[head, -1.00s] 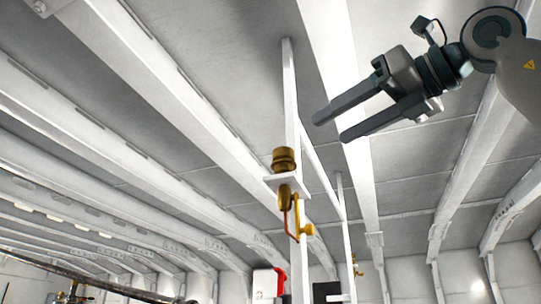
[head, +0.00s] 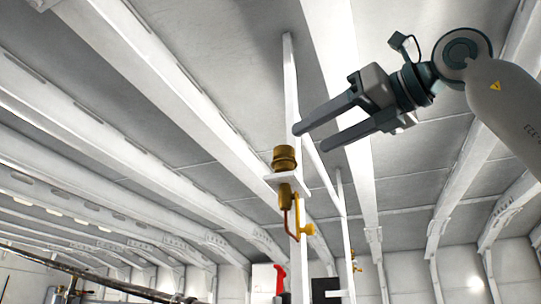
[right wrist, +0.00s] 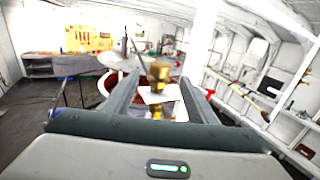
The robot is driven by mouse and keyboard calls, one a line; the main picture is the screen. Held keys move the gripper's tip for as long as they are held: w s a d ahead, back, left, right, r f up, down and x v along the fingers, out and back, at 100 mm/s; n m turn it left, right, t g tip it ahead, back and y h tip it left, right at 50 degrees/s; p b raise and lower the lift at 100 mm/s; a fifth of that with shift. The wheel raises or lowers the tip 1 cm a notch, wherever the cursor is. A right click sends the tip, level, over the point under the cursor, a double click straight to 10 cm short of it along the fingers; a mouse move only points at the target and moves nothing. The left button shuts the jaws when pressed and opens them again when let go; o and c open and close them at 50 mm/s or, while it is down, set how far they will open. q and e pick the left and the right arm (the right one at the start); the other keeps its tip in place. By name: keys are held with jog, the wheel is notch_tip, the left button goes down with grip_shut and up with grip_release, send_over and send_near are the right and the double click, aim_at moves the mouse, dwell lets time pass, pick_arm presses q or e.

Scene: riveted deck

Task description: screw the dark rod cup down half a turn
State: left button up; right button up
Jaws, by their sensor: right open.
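A brass-coloured cup with a dark, ridged body (head: 285,158) stands upright on a small white plate (head: 300,186) fixed to a white post. In the right wrist view the cup (right wrist: 160,72) shows straight ahead between the fingers, beyond them. A brass fitting (head: 284,196) with a copper pipe hangs under the plate. My right gripper (head: 310,138) is open and empty, up and to the right of the cup, fingers pointing left and slightly down. It is not touching the cup. My left gripper is not in view. I cannot see a separate rod.
The white post (head: 290,80) rises behind the cup, with another white upright (head: 342,225) to its right. A yellow valve handle (head: 307,229) sticks out below the plate. A red object (head: 281,278) shows low down.

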aim_at(292, 147)
jog(key=p+x, duration=0.1)
jog(key=x, duration=0.2)
jog(key=shift+w+a+r, duration=0.1)
jog(key=shift+a+r, duration=0.05)
jog(key=p+x, duration=0.4)
jog(key=x, duration=0.5)
jog(key=shift+w+a, duration=0.1)
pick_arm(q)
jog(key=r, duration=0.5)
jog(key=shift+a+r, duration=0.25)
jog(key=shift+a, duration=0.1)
pick_arm(e)
jog(key=shift+w+a+f, duration=0.25)
jog(key=shift+w+a, duration=0.05)
jog(key=c, duration=1.1)
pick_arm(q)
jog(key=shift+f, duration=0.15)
